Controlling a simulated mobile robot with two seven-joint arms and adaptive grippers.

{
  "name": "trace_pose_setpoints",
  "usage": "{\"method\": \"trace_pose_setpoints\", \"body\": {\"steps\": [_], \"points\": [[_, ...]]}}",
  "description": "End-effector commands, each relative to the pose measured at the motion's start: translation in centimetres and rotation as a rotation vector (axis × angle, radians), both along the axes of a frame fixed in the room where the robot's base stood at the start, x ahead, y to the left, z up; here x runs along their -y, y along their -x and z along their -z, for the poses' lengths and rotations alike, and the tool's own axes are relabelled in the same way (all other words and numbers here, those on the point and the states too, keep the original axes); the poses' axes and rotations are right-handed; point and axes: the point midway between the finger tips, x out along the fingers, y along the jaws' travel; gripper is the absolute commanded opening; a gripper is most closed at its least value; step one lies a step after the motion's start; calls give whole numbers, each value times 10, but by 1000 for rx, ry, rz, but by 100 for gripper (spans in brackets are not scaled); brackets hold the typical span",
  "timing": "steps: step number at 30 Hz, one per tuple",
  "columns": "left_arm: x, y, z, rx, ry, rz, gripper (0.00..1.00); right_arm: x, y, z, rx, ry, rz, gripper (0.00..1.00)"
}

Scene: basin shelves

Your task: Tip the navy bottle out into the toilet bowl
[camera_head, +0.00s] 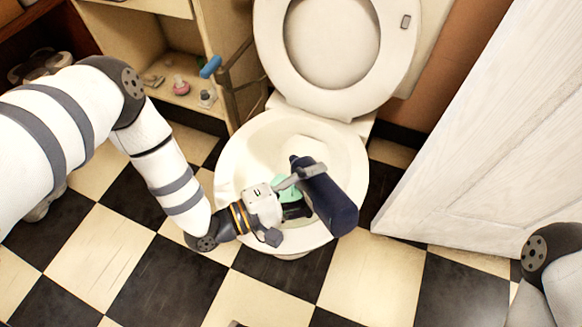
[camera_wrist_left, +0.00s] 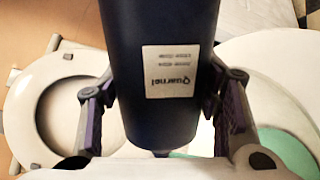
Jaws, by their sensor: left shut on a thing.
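My left gripper (camera_head: 306,178) is shut on the navy bottle (camera_head: 328,198) and holds it over the toilet bowl (camera_head: 228,165). The bottle is tilted, with its narrow end toward the back of the bowl and its broad end toward the front rim. In the left wrist view the bottle (camera_wrist_left: 160,30) sits between both fingers, its white label upside down. A pale green patch shows inside the bowl, partly hidden by the gripper; I see no stream from the bottle. My right gripper is out of view.
The toilet lid and seat (camera_head: 268,50) stand raised behind the bowl. A shelf unit (camera_head: 212,60) with small items is at the left, with a blue-topped brush (camera_head: 210,67) near it. A white panel (camera_head: 500,140) stands at the right. Checkered floor lies in front.

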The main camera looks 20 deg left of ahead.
Motion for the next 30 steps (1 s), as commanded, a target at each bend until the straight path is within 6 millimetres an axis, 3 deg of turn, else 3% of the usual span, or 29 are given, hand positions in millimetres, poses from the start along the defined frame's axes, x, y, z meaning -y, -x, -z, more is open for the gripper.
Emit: {"method": "trace_pose_setpoints", "body": {"steps": [21, 22, 25, 30], "points": [[-2, -2, -8, -52, 58, 0, 25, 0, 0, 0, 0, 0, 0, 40], [-2, -1, -6, -44, 47, 2, 25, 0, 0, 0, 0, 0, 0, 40], [9, 9, 27, 161, -174, 5, 25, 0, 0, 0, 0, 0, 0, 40], [7, 7, 22, 221, -235, 1, 25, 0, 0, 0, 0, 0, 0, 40]]}}
